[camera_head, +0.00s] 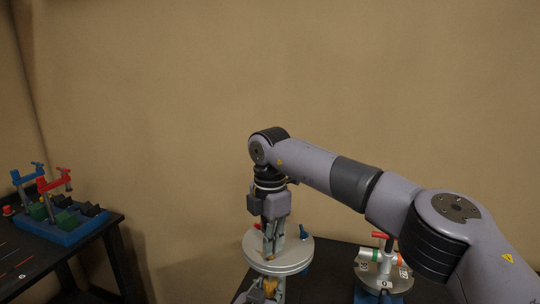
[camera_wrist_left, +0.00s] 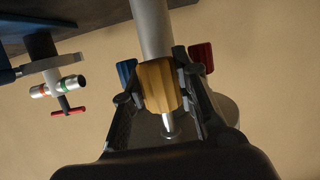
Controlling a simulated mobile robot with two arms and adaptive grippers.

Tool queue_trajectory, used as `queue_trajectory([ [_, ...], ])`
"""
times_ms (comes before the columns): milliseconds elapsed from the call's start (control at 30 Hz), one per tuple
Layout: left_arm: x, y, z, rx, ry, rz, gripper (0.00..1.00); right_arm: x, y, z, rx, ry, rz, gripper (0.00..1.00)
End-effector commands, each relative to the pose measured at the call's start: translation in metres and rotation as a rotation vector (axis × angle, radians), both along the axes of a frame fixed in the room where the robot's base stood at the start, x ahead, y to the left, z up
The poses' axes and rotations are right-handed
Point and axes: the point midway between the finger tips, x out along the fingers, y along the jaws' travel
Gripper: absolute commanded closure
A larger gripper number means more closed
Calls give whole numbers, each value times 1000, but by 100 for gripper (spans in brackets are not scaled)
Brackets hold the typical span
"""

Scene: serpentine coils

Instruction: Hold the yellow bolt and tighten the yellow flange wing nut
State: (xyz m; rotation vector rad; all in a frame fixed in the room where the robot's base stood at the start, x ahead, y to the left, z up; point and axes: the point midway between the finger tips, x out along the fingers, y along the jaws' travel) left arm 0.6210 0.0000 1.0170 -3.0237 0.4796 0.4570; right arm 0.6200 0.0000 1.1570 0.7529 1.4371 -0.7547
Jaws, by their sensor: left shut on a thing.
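My left gripper (camera_wrist_left: 163,100) is shut on the ribbed yellow bolt (camera_wrist_left: 158,84), which sits between its fingers in the left wrist view. In the head view this gripper (camera_head: 266,292) is low at the bottom edge, below a round silver plate (camera_head: 298,262), with some yellow at its fingers. My right gripper (camera_head: 271,252) points straight down over the plate, its fingertips at the plate's top. A small yellowish bit shows at these tips; it may be the yellow flange wing nut, mostly hidden. Whether the right fingers grip it is unclear.
A blue piece (camera_head: 303,232) stands on the plate's right side. Blue (camera_wrist_left: 126,72) and red (camera_wrist_left: 201,57) knobs flank the left fingers. A silver fixture with a red handle (camera_head: 380,236) stands at right. A blue tray (camera_head: 68,228) with clamps sits on the left table.

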Motion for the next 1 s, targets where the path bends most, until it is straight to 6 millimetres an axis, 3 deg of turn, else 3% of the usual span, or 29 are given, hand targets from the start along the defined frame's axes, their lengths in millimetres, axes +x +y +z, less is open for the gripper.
queue_trajectory([
  [367, 0, 1, -2, 2, 6, 2, 98, 1, 1, 5, 4, -7, -61, 100],
  [700, 0, 1, -2, 2, 6, 2, 98, 1, 1, 5, 5, -6, -431, 100],
  [1000, 0, 1, -2, 2, 6, 2, 98, 1, 1, 5, 6, -6, -466, 100],
])
